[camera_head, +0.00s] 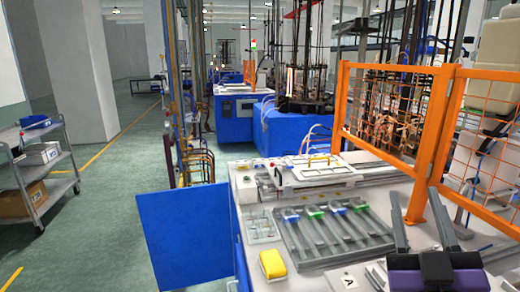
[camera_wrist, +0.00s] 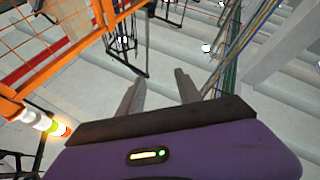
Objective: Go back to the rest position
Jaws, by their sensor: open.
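My gripper (camera_head: 420,220) is at the right of the head view, raised in front of the orange mesh fence, with its purple body at the bottom right corner. Its two grey fingers stand apart and point up, with nothing between them. In the wrist view my gripper (camera_wrist: 158,90) also shows open and empty. Behind the fingers there are only the ceiling, hanging frames and cables.
An orange mesh fence (camera_head: 427,150) stands close behind my gripper. The work table holds a grey tray (camera_head: 335,262) with several blue- and green-ended tools, a yellow block (camera_head: 273,264) and a small clear-celled tray (camera_head: 262,226).

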